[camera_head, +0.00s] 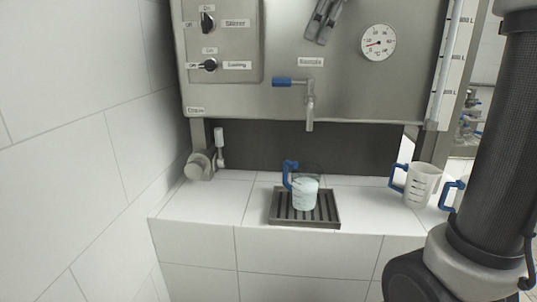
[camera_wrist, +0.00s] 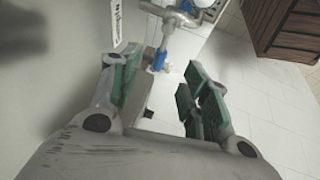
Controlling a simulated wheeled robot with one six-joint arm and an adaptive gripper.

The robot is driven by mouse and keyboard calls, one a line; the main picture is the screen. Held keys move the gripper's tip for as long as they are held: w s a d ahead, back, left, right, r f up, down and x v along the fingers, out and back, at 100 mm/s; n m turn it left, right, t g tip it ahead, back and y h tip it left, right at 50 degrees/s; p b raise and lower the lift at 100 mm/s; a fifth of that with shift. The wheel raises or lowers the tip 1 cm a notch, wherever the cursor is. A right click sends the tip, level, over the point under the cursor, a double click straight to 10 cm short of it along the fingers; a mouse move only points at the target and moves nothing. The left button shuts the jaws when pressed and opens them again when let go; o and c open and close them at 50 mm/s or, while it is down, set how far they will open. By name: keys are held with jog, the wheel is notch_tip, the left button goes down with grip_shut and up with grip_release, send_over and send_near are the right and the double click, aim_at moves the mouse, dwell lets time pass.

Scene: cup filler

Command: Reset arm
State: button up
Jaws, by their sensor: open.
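My gripper (camera_wrist: 155,98) shows in the wrist view with its two green-padded fingers apart and nothing between them. In the head view the gripper is out of sight; only part of my arm shows at the right. A clear cup (camera_head: 305,192) with a blue handle stands upright on the slotted drip tray (camera_head: 275,213), below the spout (camera_head: 309,115) of the steel machine. The cup holds pale liquid. The tap's blue lever (camera_head: 281,82) points left. My gripper is apart from the cup.
The steel machine (camera_head: 340,80) has knobs and a dial gauge (camera_head: 378,42). Measuring cups (camera_head: 422,186) with blue handles stand at the right of the white tiled counter, close to my arm. A tiled wall (camera_head: 75,130) closes the left side. The counter left of the tray is clear.

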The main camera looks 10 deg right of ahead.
jog(key=s+d+f+m+h, duration=0.15)
jog(key=d+f+m, duration=0.25)
jog(key=f+m, duration=0.55)
jog(key=s+d+f+m+h, duration=0.1)
jog(key=s+d+f+m, duration=0.1)
jog(key=s+f, duration=0.6)
jog(key=s+d+f+m+h, duration=0.1)
jog(key=s+d+f+m, duration=0.2)
jog(key=s+f, duration=0.6)
jog(key=s+d, duration=0.1)
jog(key=s, duration=0.3)
jog(key=shift+s+d+t, duration=0.2)
jog(key=shift+s+t, duration=0.2)
